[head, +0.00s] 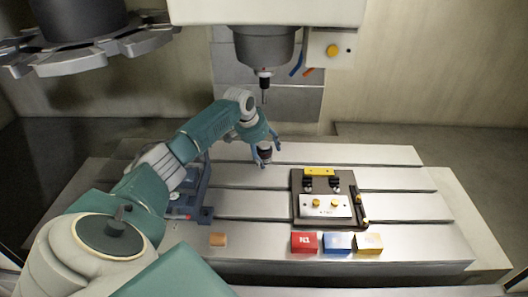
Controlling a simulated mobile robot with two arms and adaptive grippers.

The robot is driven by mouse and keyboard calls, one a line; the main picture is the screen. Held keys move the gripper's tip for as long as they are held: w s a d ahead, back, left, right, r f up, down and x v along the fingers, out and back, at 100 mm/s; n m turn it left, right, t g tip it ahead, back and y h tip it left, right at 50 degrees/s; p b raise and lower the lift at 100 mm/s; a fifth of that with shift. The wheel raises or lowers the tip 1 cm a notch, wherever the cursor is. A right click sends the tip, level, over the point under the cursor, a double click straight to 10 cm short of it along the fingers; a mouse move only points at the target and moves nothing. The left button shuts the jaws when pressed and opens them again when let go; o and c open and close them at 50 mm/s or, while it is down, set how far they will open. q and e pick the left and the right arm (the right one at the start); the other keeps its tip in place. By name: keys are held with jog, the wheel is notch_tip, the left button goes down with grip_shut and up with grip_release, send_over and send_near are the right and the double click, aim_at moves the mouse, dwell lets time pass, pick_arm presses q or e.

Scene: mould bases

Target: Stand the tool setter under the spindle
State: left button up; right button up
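The tool setter (265,156), a small dark cylinder with a reddish band, is upright on the slotted machine table, below and slightly in front of the spindle (264,52). A thin probe-like tool (264,88) hangs from the spindle, well above it. My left gripper (269,156) reaches down from above, with its blue fingers on either side of the tool setter. The fingertips look wider apart than the tool setter, so the gripper appears open around it. The tool setter's top is partly hidden by the gripper. My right gripper is out of view.
A dark fixture plate (298,219) with clamps and a silver block (325,206) lies right of the gripper. Red (304,243), blue (337,243) and yellow (368,243) boxes and a small tan block (218,240) are in front. A blue-grey rack (205,214) stands left.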

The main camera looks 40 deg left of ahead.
aim_at(261, 147)
pick_arm(q)
jog(key=b+v, duration=0.1)
jog(key=v, duration=0.4)
jog(key=shift+a+r+b, duration=0.15)
jog(key=shift+b, duration=0.25)
jog(key=s+b, duration=0.1)
jog(key=s, duration=0.2)
jog(key=s+b, duration=0.1)
jog(key=s, duration=0.2)
jog(key=s+b, duration=0.2)
jog(key=s, duration=0.2)
jog(key=shift+f, duration=0.25)
jog(key=shift+s+a+b, duration=0.1)
jog(key=shift+s+b, duration=0.3)
jog(key=shift+s, duration=0.15)
jog(key=shift+s+r+b, duration=0.15)
jog(key=shift+s+b, duration=0.15)
jog(key=shift+s, duration=0.1)
jog(key=shift+d, duration=0.2)
